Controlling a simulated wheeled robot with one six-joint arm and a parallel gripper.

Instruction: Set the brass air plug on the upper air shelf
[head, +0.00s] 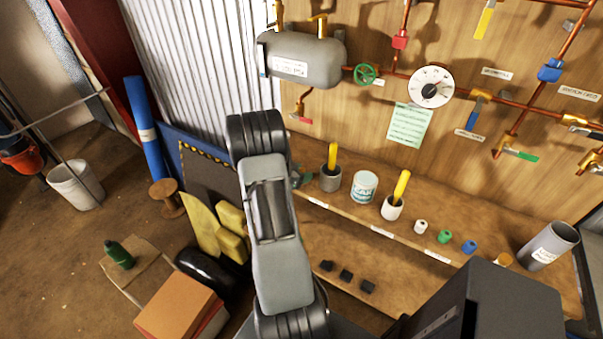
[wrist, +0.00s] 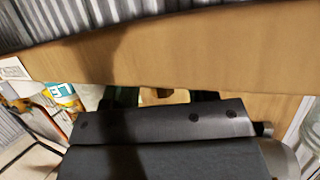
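A small brass-coloured piece (head: 502,260) sits at the right end of a row of small plugs on the wooden shelf (head: 345,212); at this size I cannot be sure it is the brass air plug.
On the shelf stand a grey cup (head: 330,179), a teal-labelled can (head: 364,187), a white cup (head: 391,208) and white, green and blue plugs. A grey tube (head: 548,246) leans at right. Pipes and a grey tank (head: 305,60) are on the wall above. Dark blocks (head: 346,275) lie lower.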

